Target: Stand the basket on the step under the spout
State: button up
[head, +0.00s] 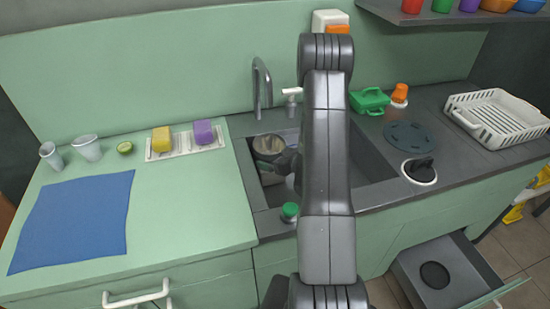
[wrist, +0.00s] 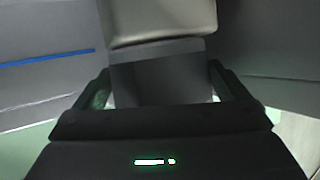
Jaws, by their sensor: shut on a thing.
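A small round container (head: 268,147) with a pale rim and dark inside, seemingly the basket, is in the left part of the sink, upright or nearly so. My gripper (head: 287,163) reaches it from the right and is shut on it. In the wrist view my gripper (wrist: 160,88) has a finger on each side of a dark grey block, with the beige body of the container (wrist: 158,22) beyond it. The grey tap (head: 262,85), the only spout I see, rises behind the container. I cannot make out a step, or whether the container touches the sink floor.
The sink (head: 372,172) is partly hidden by my arm. A green-capped bottle (head: 289,211) stands at its front edge. A sponge tray (head: 186,143), a blue mat (head: 75,220) and cups are left. A white dish rack (head: 498,115) is right. An open drawer (head: 440,275) juts out below.

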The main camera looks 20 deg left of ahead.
jog(key=shift+f, duration=0.2)
jog(key=o, duration=0.7)
jog(key=shift+o, duration=0.2)
jog(key=shift+r, duration=0.1)
jog(key=shift+r, duration=0.2)
jog(key=v, duration=0.7)
jog(key=shift+d, duration=0.2)
jog(key=shift+s, duration=0.1)
